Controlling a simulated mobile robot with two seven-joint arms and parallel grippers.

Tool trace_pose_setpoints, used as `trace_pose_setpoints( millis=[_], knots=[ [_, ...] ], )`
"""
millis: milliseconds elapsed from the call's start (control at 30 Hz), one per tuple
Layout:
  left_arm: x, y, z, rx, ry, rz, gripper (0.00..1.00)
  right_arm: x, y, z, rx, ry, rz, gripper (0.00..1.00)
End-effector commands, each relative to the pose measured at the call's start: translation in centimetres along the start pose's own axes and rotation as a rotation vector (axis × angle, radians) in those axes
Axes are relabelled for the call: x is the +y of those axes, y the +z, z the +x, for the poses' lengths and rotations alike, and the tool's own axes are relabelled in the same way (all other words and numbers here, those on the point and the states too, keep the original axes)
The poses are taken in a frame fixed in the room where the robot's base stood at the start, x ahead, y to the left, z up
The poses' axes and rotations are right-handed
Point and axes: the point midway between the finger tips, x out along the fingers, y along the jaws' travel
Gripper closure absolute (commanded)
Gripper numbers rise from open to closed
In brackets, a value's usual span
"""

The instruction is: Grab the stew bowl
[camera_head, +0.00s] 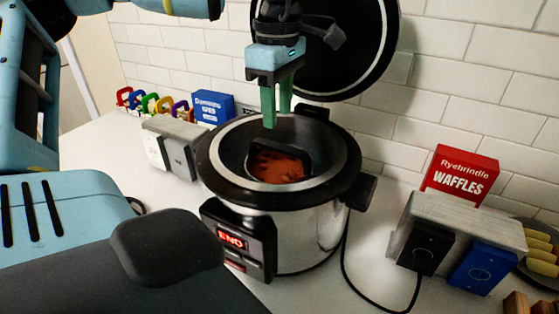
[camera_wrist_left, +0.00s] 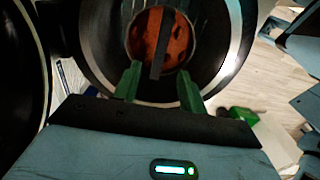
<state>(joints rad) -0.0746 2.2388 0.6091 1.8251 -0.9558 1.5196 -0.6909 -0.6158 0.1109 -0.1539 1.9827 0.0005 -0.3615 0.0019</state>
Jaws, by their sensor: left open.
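The stew bowl (camera_head: 275,168), with orange-red stew and a dark arched handle, sits inside a silver and black slow cooker (camera_head: 312,232). Its stew also shows in the left wrist view (camera_wrist_left: 176,40), with the dark handle crossing it. My left gripper (camera_head: 276,116) points down over the cooker's opening, its green fingers open and apart. In the left wrist view the gripper (camera_wrist_left: 160,74) has its fingertips on either side of the handle's line. They appear above the handle, and I see no grip on it. My right gripper is not in view.
The cooker's dark round lid (camera_head: 345,50) stands raised behind it, close to my left gripper. Power outlets (camera_head: 462,225) and a red waffle box (camera_head: 461,174) are at right. A blue box (camera_head: 212,106) and colored padlock-like shapes (camera_head: 150,103) are at left.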

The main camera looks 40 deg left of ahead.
Motion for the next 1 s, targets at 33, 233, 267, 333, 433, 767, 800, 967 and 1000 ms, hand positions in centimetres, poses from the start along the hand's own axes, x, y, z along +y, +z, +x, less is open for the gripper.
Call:
trace_pose_setpoints(
  millis=[33, 233, 267, 333, 433, 767, 800, 967, 1000],
  knots=[
    [-0.1, 0.0, 0.4, -0.001, 0.0, 0.0, 0.58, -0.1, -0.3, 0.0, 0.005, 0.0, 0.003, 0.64],
    [-0.1, 0.0, 1.1, 0.0, 0.001, 0.0, 0.58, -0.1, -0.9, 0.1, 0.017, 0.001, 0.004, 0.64],
    [-0.1, 0.0, 1.2, 0.0, 0.0, 0.0, 0.58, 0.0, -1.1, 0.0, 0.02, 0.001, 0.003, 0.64],
    [-0.1, 0.0, 1.7, -0.002, 0.0, 0.0, 0.58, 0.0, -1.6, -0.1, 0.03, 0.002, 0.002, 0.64],
    [-0.2, 0.1, 2.9, -0.002, 0.001, 0.001, 0.58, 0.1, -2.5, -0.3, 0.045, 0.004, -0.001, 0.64],
    [-0.2, 0.1, 6.1, -0.002, 0.002, -0.001, 0.58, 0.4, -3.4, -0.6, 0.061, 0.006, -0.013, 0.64],
    [-0.1, 0.1, 6.1, -0.001, 0.002, -0.002, 0.58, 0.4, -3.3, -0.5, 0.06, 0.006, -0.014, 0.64],
    [-0.1, 0.1, 6.2, -0.001, 0.002, -0.002, 0.58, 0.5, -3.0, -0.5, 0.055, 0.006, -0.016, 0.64],
    [-0.1, 0.1, 6.2, -0.001, 0.002, -0.002, 0.58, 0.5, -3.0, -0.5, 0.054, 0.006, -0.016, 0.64]
  ],
)
